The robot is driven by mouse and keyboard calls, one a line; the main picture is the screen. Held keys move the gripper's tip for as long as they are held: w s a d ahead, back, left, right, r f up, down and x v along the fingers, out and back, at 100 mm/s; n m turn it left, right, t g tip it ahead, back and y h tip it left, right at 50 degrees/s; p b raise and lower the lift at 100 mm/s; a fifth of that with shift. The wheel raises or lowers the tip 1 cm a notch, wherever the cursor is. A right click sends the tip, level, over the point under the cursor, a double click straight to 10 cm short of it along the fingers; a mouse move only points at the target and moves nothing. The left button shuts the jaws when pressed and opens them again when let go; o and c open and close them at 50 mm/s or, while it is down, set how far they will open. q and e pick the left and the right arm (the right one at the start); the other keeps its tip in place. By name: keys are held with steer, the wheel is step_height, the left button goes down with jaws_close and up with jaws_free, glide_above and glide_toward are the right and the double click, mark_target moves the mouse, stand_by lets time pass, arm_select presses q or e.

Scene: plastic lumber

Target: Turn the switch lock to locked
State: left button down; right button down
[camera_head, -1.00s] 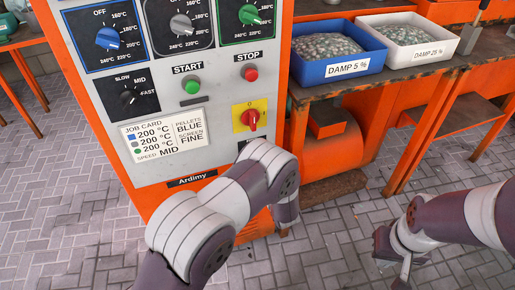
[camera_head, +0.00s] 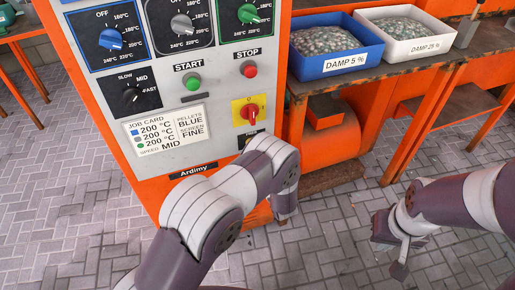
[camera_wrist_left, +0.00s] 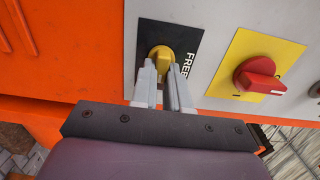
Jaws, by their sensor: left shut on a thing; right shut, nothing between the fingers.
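The switch lock is a small yellow knob (camera_wrist_left: 160,55) on a black plate (camera_wrist_left: 183,39) lettered "FREE", in the left wrist view. My left gripper (camera_wrist_left: 164,68) is shut on this knob, its fingertips at the knob's sides; which way the knob points is unclear. The red rotary switch (camera_wrist_left: 258,77) sits beside it on a yellow plate, and also shows in the head view (camera_head: 250,114). In the head view my left arm covers most of the lock and hides the gripper. My right gripper (camera_head: 401,262) is shut and empty, low over the floor at the right.
The machine panel holds temperature dials, a speed dial (camera_head: 131,95), green START (camera_head: 193,82) and red STOP (camera_head: 249,69) buttons and a job card (camera_head: 166,139). A blue bin (camera_head: 345,65) and white bin (camera_head: 425,47) stand on the bench at right. Paved floor below is clear.

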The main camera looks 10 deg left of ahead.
arm_select(q)
steer(key=shift+w+r, duration=0.2)
steer(key=shift+r, duration=0.15)
steer(key=c, duration=1.2)
jaws_free()
steer(key=shift+c, duration=0.2)
steer(key=shift+o, duration=0.6)
steer(key=shift+s+r, duration=0.1)
steer(key=shift+s, duration=0.05)
steer(key=shift+a+f, duration=0.1)
steer(key=shift+f, duration=0.1)
steer(key=shift+f, duration=0.2)
steer(key=shift+s, duration=0.15)
steer(key=p+v, duration=0.1)
steer(key=v, duration=1.1)
steer(key=shift+s+d+r, duration=0.15)
steer(key=shift+d, duration=0.15)
